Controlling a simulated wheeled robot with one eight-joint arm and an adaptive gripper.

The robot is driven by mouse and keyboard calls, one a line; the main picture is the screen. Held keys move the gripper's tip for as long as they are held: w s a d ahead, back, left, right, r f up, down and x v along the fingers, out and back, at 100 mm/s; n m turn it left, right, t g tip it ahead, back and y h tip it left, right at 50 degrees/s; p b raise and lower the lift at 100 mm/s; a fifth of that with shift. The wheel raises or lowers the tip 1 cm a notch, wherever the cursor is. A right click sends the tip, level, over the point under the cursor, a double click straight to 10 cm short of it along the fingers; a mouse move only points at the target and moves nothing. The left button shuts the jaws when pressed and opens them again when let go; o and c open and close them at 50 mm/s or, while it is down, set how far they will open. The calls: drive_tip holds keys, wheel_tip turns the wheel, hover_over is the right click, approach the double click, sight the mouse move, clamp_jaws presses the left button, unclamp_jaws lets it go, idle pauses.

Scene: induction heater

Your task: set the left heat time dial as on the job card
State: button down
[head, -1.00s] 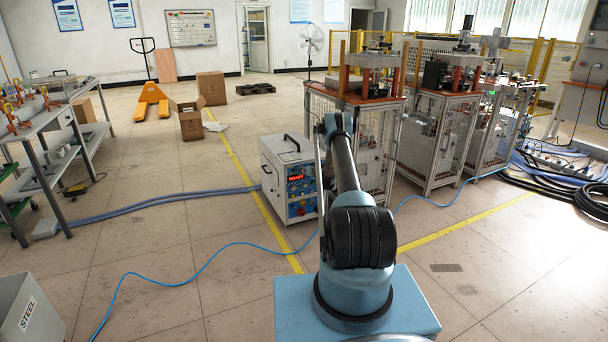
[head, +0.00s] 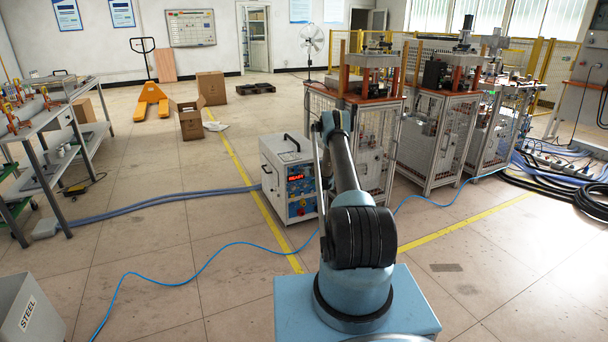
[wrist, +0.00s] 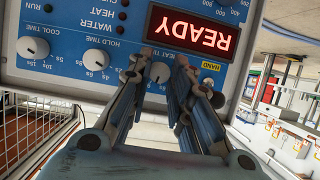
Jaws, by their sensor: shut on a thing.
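The heater (head: 289,182) is a white cabinet with a blue front and a lit red READY display (wrist: 194,30). The wrist view shows its panel upside down. The heat time dial (wrist: 160,73) is a light round knob between my gripper's (wrist: 161,64) two fingers, which are closed on its sides. Its pointer is too small and covered to read, and part of its scale and label is hidden. The hold time dial (wrist: 97,60) and cool time dial (wrist: 33,48) lie to the left in the wrist view, untouched. My arm hides the gripper in the head view.
A dark push button or switch (wrist: 208,83) sits close to the right finger in the wrist view. Caged machines (head: 375,140) stand right of the heater. A blue cable (head: 215,258) crosses the floor. No job card is legible.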

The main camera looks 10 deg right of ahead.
drive_tip(key=n+h, duration=0.1)
drive_tip(key=n+t+h, duration=0.1)
drive_tip(key=n, duration=0.1)
drive_tip(key=n+h, duration=0.1)
drive_tip(key=shift+s+a+f+n, duration=0.1)
drive_tip(key=shift+a+n, duration=0.2)
drive_tip(key=shift+t, duration=0.3)
idle(0.4)
drive_tip(key=c, duration=1.5)
unclamp_jaws()
drive_tip(key=shift+o, duration=0.2)
drive_tip(key=shift+s, duration=0.1)
drive_tip(key=v, duration=1.1)
drive_tip(key=shift+s+r, duration=0.2)
drive_tip(key=shift+s, duration=0.15)
drive_tip(key=shift+a, duration=0.1)
